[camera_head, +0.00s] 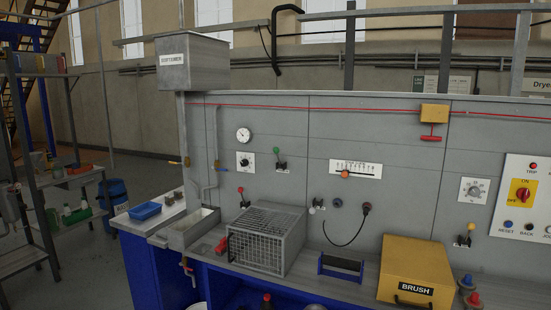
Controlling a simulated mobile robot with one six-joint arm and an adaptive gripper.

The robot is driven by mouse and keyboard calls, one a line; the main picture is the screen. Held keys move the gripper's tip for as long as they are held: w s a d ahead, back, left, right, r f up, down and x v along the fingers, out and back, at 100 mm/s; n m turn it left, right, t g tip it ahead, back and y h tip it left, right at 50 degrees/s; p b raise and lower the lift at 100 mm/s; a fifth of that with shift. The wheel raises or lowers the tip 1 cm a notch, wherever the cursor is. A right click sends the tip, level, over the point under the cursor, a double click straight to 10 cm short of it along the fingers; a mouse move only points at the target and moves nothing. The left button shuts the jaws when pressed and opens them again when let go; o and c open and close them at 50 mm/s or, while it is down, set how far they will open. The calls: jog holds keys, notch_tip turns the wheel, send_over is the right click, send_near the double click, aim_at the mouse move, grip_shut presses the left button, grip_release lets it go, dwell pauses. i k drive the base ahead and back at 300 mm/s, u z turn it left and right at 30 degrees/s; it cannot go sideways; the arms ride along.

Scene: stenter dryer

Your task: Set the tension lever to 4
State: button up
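A white scale plate (366,169) with small tick marks is on the grey machine panel, right of centre. An orange-red knob (345,174) sits at its lower edge, left of the scale's middle. Its numbers are too small to read. I cannot read which control is labelled tension. My gripper is not in view.
A wire cage box (268,237), a dark roller in a blue holder (341,267) and a yellow BRUSH box (418,268) stand on the ledge before the panel. A black cable (345,242) hangs from a socket. A grey hopper (192,62) rises at left.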

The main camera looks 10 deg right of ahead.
aim_at(276, 150)
jog(key=u, duration=0.05)
jog(key=k, duration=0.65)
jog(key=z, duration=0.45)
jog(key=i, duration=1.7)
jog(key=u, duration=0.55)
